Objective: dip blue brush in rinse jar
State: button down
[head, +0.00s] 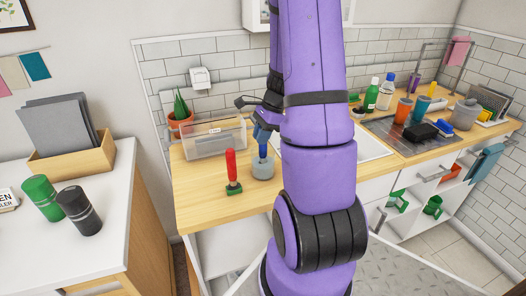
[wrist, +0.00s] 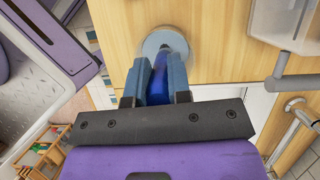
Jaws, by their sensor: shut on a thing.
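My gripper (head: 262,128) is shut on the blue brush (head: 263,149) and holds it upright over the worktop, left of the sink. The brush's lower end meets the mouth of a round grey rinse jar (head: 262,169); how deep it reaches I cannot tell. In the wrist view the blue brush (wrist: 164,68) sits between the two blue-grey fingers of my gripper (wrist: 160,76), and the jar's pale rim (wrist: 150,47) shows just beyond. The bristles are hidden.
A red-handled brush (head: 231,165) with a green lower end stands upright left of the jar. A clear bin (head: 214,139) and a potted plant (head: 180,119) stand behind. Bottles and cups, including an orange cup (head: 403,110), stand right of my arm. The worktop's front left is clear.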

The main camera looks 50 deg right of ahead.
jog(key=shift+r, duration=6.2)
jog(key=shift+s, duration=0.1)
